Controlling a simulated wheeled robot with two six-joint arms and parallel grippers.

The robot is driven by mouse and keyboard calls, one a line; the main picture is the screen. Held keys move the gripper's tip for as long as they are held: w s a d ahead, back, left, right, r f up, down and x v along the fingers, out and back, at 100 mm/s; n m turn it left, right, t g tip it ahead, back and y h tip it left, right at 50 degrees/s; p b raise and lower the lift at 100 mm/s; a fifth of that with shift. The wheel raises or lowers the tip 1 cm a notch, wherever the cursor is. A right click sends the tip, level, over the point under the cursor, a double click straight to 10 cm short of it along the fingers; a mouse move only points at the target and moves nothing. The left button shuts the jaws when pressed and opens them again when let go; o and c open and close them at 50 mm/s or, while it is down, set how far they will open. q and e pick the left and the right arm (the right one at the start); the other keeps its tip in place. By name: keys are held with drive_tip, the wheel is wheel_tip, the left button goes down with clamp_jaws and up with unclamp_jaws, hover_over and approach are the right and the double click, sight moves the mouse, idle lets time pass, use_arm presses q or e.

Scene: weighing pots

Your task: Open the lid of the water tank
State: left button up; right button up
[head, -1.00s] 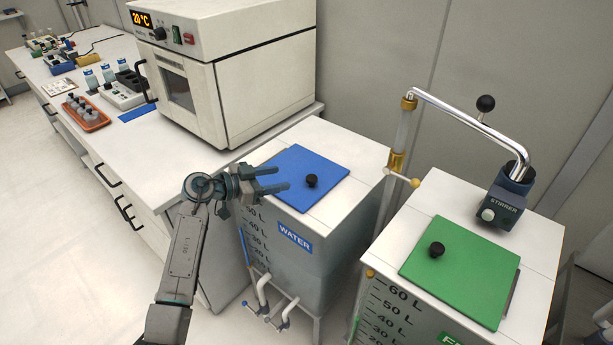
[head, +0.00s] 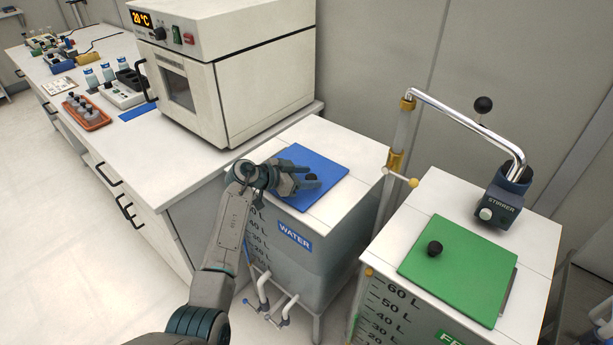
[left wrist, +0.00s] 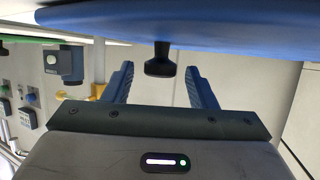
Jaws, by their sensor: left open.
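The water tank (head: 335,250) is a grey tank with a white top and a blue "WATER" label. Its blue lid (head: 325,167) lies flat and closed on the top. A black knob (head: 311,181) stands on the lid and is partly hidden by my gripper in the head view. My left gripper (head: 301,180) is open, low over the lid, with its fingers by the knob. In the left wrist view the picture is upside down; the knob (left wrist: 160,62) hangs from the blue lid (left wrist: 200,20) between the open fingers (left wrist: 159,88). My right gripper is not in view.
A second tank with a green lid (head: 470,265) stands to the right, with a stirrer (head: 498,205) on a chrome arm above it. A white oven (head: 235,85) on the bench (head: 190,160) stands close behind on the left. Pipes and valves (head: 270,305) are at the water tank's front.

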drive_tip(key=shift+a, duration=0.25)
